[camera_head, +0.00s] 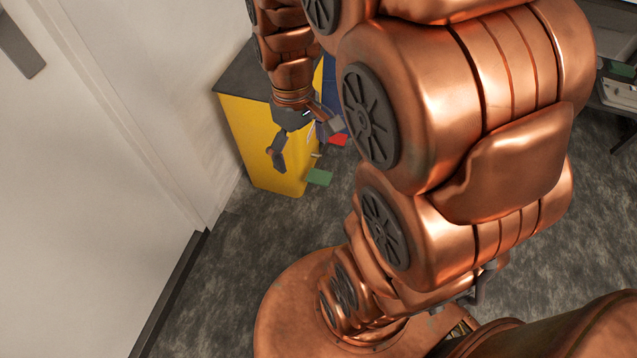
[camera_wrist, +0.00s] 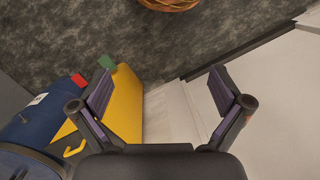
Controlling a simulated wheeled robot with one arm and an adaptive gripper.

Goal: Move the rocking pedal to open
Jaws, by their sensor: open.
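A green pedal (camera_head: 319,177) sticks out low at the foot of the yellow bin (camera_head: 262,145). A red pedal (camera_head: 338,140) sticks out beside it, at the foot of the blue bin (camera_head: 329,85). I cannot tell from the pictures which one is the rocking pedal. In the wrist view the green pedal (camera_wrist: 107,62) and the red pedal (camera_wrist: 79,80) show left of centre, beyond the left finger. My gripper (camera_head: 308,138) is open and empty, in front of the yellow bin and above the pedals. In the wrist view its fingers (camera_wrist: 163,88) are spread wide, apart from both pedals.
A white wall (camera_head: 110,130) with a dark skirting strip stands close on the left. The grey floor (camera_head: 225,260) before the bins is clear. A dark shelf (camera_head: 615,95) stands at the far right.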

